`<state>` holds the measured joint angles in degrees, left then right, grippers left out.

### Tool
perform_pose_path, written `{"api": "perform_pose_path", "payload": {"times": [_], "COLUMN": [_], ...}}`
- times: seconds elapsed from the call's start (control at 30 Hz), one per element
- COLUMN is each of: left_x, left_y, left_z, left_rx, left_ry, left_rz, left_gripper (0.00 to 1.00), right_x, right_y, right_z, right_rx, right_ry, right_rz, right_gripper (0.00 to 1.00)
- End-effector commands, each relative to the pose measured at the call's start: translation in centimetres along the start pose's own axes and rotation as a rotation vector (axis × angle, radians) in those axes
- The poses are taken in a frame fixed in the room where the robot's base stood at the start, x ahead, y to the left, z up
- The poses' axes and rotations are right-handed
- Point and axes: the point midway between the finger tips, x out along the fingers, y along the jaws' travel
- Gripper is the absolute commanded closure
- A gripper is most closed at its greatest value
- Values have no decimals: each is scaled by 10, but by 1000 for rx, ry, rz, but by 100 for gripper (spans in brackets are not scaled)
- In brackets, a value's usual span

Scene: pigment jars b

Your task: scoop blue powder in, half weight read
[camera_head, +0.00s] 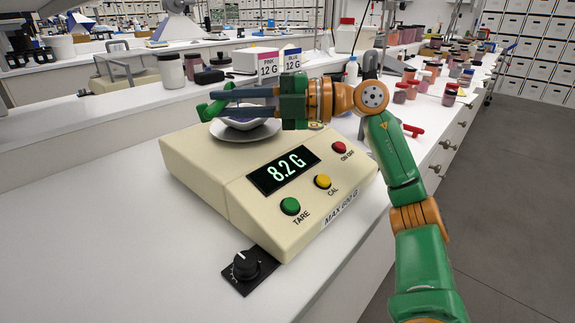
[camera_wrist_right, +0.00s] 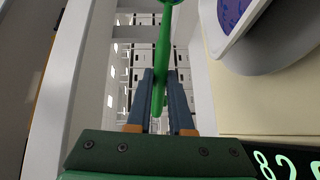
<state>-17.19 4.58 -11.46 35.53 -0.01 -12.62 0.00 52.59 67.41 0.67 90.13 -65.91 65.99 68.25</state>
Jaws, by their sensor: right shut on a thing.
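My right gripper (camera_head: 222,103) reaches over the scale (camera_head: 215,170) from the right and is shut on a green scoop (camera_head: 207,111). In the right wrist view, the scoop's handle (camera_wrist_right: 163,50) runs between the two dark fingers (camera_wrist_right: 160,85). A white dish (camera_head: 262,132) sits on the scale, partly hidden behind the gripper. In the right wrist view, blue-purple powder (camera_wrist_right: 232,10) shows in the dish at the upper right. The scale's display (camera_head: 285,170) reads 8.2 G. I cannot see whether the scoop holds powder. My left gripper is not in view.
Behind the scale are cards reading PINK 12 G (camera_head: 268,69) and BLUE 12 G (camera_head: 293,68). A black knob (camera_head: 245,264) stands in front of the scale. Several jars crowd the bench at the back right. The white bench left of the scale is clear.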

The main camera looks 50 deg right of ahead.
Motion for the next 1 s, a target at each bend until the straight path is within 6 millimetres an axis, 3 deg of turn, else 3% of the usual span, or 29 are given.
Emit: {"api": "perform_pose_path", "payload": {"times": [0.87, 1.0], "left_x": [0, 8], "left_y": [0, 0], "left_z": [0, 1], "left_rx": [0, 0], "left_ry": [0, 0], "left_rz": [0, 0], "left_gripper": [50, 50], "right_x": [0, 0], "right_y": [0, -4], "right_z": [0, 0], "right_rx": [0, -5], "right_ry": [0, 1], "right_rz": [0, 16], "right_gripper": [100, 100]}}
